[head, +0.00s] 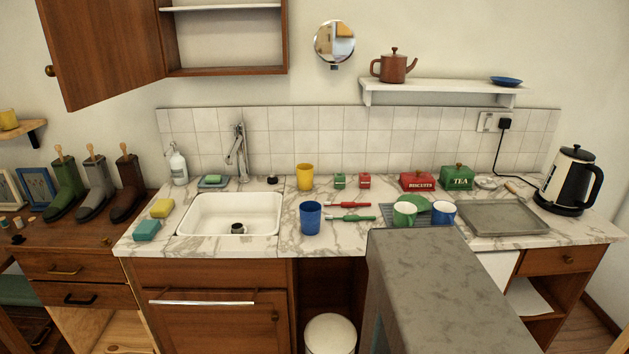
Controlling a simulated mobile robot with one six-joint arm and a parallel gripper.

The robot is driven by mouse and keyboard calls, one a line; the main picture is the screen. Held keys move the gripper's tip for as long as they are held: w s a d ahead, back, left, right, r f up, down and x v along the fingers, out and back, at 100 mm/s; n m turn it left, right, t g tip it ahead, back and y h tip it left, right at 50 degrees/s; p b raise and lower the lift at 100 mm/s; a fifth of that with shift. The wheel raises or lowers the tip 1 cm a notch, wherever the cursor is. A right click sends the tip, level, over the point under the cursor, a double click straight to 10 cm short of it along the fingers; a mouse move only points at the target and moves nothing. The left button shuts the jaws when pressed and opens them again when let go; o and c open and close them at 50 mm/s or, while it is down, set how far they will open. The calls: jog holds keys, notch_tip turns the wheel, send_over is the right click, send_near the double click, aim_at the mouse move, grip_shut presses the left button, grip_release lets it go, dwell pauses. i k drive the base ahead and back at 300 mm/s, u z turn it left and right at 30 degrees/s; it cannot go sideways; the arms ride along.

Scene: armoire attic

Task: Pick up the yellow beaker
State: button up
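The yellow beaker (304,177) stands upright on the marble counter (265,247), near the tiled wall and just right of the sink. A blue beaker (310,217) stands nearer the counter's front edge, a little right of the yellow one and apart from it. My gripper is not in view, so its state and its distance from the beaker do not show.
The white sink (205,227) lies left of the beakers. Red and green toothbrushes (350,217), small red and green blocks and mugs (404,213) lie to the right. A kettle (570,180) stands far right. A cabinet door (107,50) hangs open upper left.

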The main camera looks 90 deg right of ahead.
aim_at(305, 172)
jog(key=z, duration=4.2)
jog(key=i, duration=0.1)
jog(key=u, duration=2.95)
jog(key=i, duration=1)
